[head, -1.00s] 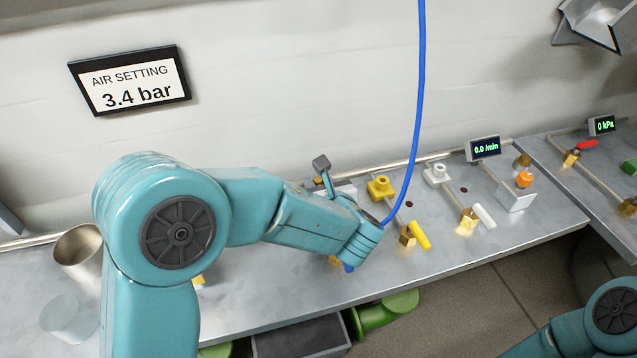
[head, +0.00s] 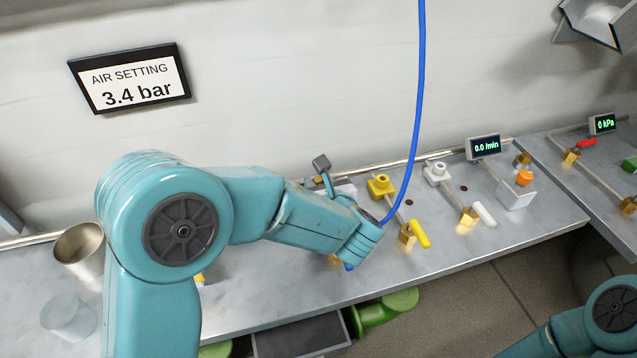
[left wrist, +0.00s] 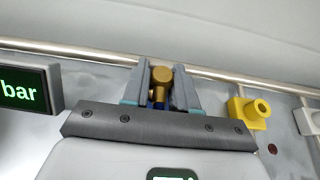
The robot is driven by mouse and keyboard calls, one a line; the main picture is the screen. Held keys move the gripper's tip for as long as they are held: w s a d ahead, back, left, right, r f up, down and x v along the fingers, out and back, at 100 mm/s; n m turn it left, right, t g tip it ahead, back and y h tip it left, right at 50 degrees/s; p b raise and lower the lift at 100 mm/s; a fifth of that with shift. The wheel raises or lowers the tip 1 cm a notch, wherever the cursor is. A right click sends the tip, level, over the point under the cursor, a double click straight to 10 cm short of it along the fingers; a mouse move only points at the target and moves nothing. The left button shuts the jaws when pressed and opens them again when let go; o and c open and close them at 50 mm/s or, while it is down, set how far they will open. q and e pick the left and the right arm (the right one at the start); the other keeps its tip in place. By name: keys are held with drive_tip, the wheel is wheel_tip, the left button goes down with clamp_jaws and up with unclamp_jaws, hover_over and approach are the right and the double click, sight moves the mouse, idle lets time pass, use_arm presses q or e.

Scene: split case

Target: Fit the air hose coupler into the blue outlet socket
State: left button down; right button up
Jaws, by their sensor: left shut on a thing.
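The blue air hose (head: 418,100) hangs from above and runs down to my left gripper (head: 362,238) over the bench. In the left wrist view, a brass coupler (left wrist: 161,75) sits between the two grey fingers of my left gripper (left wrist: 162,90), which are shut on it. A little blue (left wrist: 158,98) shows just below the brass. The blue outlet socket cannot be made out clearly; my gripper covers that area, so I cannot tell whether the coupler is seated. A blue valve handle tip (head: 348,267) shows under the gripper. My right gripper is out of view.
A yellow socket (head: 381,187) and a white socket (head: 436,174) stand right of the gripper. Yellow (head: 420,234) and white (head: 484,214) valve handles lie in front. A sign (head: 130,80) reads 3.4 bar. A metal cup (head: 80,250) stands at left.

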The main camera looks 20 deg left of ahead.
use_arm(q)
drive_tip(key=c, duration=0.8)
unclamp_jaws()
drive_tip(key=p+v, duration=0.1)
drive_tip(key=v, duration=1.5)
drive_tip(key=shift+s+d+r, duration=0.1)
drive_tip(key=shift+d, duration=0.1)
